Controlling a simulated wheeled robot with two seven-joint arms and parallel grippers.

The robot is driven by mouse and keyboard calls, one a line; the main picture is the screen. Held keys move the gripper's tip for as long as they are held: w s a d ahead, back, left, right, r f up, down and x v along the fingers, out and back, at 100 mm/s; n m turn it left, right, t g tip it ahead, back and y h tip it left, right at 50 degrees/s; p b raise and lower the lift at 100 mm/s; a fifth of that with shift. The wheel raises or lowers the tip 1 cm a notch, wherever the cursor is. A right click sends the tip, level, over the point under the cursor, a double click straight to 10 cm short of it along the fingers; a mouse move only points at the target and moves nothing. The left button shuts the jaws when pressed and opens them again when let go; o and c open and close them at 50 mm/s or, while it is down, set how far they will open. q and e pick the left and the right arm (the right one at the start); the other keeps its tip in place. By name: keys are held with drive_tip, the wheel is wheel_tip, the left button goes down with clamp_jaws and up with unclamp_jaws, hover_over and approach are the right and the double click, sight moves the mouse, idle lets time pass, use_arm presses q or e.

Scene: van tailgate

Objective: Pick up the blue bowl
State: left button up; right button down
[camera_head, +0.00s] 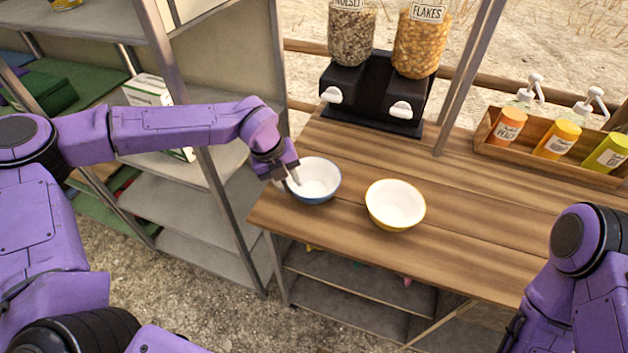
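The blue bowl (319,181) stands upright near the left end of the wooden counter, blue outside and white inside. My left gripper (293,180) is at the bowl's left rim, with its fingers pointing down there. One finger shows over the inside of the bowl; the other is hard to make out. I cannot tell whether the fingers touch the rim or how far they are closed. Of my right arm only purple links show at the lower right; its gripper is out of view.
A yellow bowl (396,206) stands just right of the blue bowl. Behind them is a cereal dispenser (372,92) with muesli and flakes. A wooden box (560,160) of sauce bottles stands at the right. Metal posts and a grey shelf (198,170) are at the left.

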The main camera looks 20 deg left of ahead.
use_arm(q)
drive_tip(key=shift+f, duration=0.5)
clamp_jaws()
drive_tip(key=shift+r, duration=0.1)
